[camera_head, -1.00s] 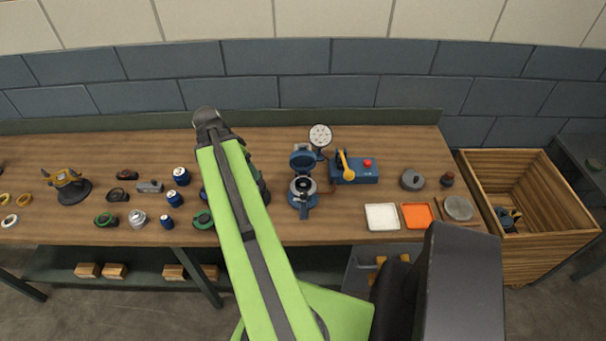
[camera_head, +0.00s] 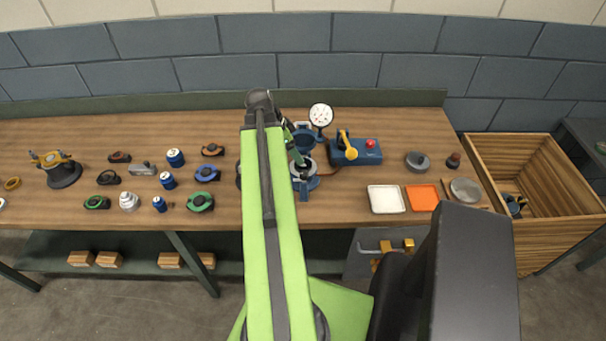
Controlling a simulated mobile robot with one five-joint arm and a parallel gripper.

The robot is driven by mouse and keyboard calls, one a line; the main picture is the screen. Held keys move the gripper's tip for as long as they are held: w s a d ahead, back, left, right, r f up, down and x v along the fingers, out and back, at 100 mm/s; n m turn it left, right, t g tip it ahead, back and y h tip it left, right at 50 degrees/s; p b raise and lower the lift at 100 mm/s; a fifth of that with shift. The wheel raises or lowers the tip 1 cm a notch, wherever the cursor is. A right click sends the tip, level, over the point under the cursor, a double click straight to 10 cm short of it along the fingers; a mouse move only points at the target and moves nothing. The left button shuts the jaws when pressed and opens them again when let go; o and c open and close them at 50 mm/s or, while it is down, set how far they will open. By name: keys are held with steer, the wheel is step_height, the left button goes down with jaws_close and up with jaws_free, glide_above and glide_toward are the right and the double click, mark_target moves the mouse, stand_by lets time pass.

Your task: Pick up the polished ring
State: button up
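A pale, shiny ring (camera_head: 2,203) lies on the bench at the far left edge of the picture, partly cut off. It may be the polished ring, but it is too small to be sure. A blue open casing with a silvery round rim (camera_head: 305,183) stands mid-bench with its lid raised. My gripper (camera_head: 299,162) is over this casing, far to the right of the pale ring. The gripper is small and dark, and its fingers cannot be made out. Whether it touches or holds anything in the casing cannot be told.
Several blue cans, dark clamps and a yellow-topped stand (camera_head: 62,172) fill the left bench. A dial gauge (camera_head: 321,115) and a blue lever box (camera_head: 357,152) stand close to the casing. Trays and a wooden crate (camera_head: 540,222) are right.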

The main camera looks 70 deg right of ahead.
mark_target(303, 165)
steer(key=shift+b+x, duration=0.35)
steer(key=shift+x, duration=0.75)
steer(key=b+x, duration=0.5)
steer(key=shift+w+f, duration=0.2)
steer(key=shift+f, duration=0.05)
steer(key=shift+r, duration=0.2)
steer(key=c, duration=1.3)
steer(key=shift+r+p, duration=0.1)
steer(key=shift+p, duration=0.2)
steer(key=shift+c, duration=0.2)
step_height(303, 165, up, 18)
steer(key=p, duration=1.8)
